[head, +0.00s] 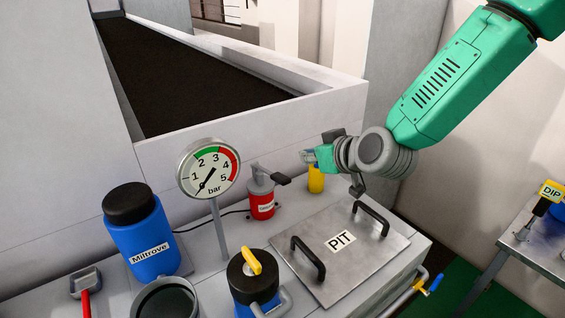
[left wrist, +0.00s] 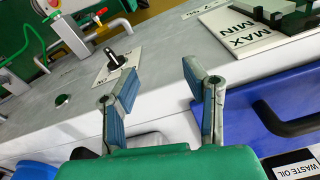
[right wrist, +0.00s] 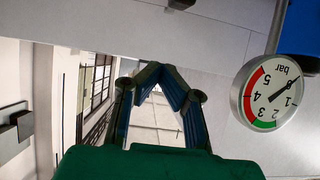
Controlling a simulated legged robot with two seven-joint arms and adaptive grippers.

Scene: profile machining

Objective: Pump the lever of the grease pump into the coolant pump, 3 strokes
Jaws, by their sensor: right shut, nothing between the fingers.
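A red can with a grey top and a dark-tipped lever (head: 281,179) stands behind the pit cover in the head view; it looks like the grease pump (head: 262,204). Its label is too small to read. The lever sticks out to the right, roughly level. My right gripper (head: 305,156) is shut and empty, above and to the right of the lever, apart from it. Its fingertips meet in the right wrist view (right wrist: 160,70). My left gripper (left wrist: 155,82) is open and empty, seen only in the left wrist view. I cannot tell which thing is the coolant pump.
A pressure gauge (head: 208,168), needle near zero, stands left of the red can. A blue Miltrove bottle (head: 147,238), a blue can with a yellow handle (head: 252,284) and a pit cover (head: 335,262) with two black handles are nearby. A yellow cylinder (head: 316,181) stands below my right gripper.

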